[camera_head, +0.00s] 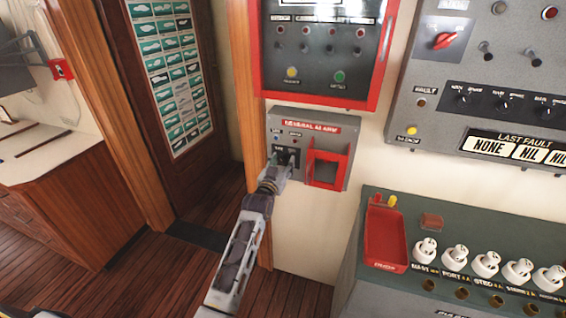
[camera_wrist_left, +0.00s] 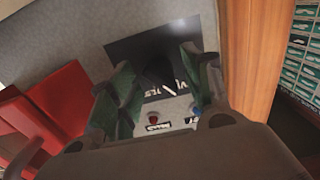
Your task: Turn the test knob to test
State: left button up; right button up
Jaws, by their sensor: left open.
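The grey general alarm box (camera_head: 338,133) is on the wall under a red-framed panel. In the left wrist view its black plate (camera_wrist_left: 120,48) carries the dark test knob (camera_wrist_left: 163,72), with a white pointer mark and partly readable lettering beside it. My left gripper (camera_head: 285,160) is at the box's lower left. In the left wrist view the left gripper (camera_wrist_left: 160,80) is open, with one greenish finger on each side of the knob. I cannot tell whether the fingers touch it. In the head view the gripper largely hides the knob. My right gripper is out of view.
A red guard (camera_head: 342,173) sticks out of the box just right of my gripper. A wooden post (camera_head: 246,85) stands close on the left. Below right is a green-topped console (camera_head: 415,205) with a red tray (camera_head: 386,238) and several white knobs.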

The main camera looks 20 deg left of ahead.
pick_arm(q)
jog(key=shift+w, duration=0.45)
jog(key=c, duration=1)
